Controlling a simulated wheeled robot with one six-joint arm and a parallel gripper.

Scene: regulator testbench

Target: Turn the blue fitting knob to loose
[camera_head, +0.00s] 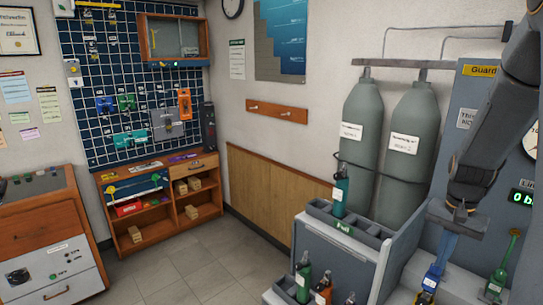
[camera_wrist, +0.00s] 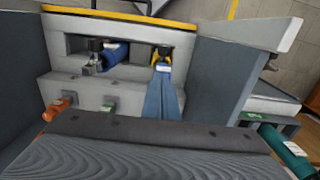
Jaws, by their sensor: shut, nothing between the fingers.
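My gripper (camera_head: 446,257) points down at the right of the head view, its two light-blue fingers shut together and empty. In the wrist view my gripper (camera_wrist: 163,72) reaches toward a small dark fitting with a yellow mark (camera_wrist: 162,62); I cannot tell whether the tips touch it. A blue cylinder (camera_wrist: 117,54) lies to the left of the fingers, beside a dark knob with a metal part (camera_wrist: 95,46). In the head view a blue part with a white label (camera_head: 431,283) is just below and left of the fingertips. Which piece is the blue fitting knob is not clear.
Two grey gas cylinders (camera_head: 408,150) stand behind. A grey cart (camera_head: 340,262) with a green bottle (camera_head: 340,190) is to the left. Orange (camera_wrist: 56,109) and green (camera_wrist: 108,106) parts sit low in the wrist view.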

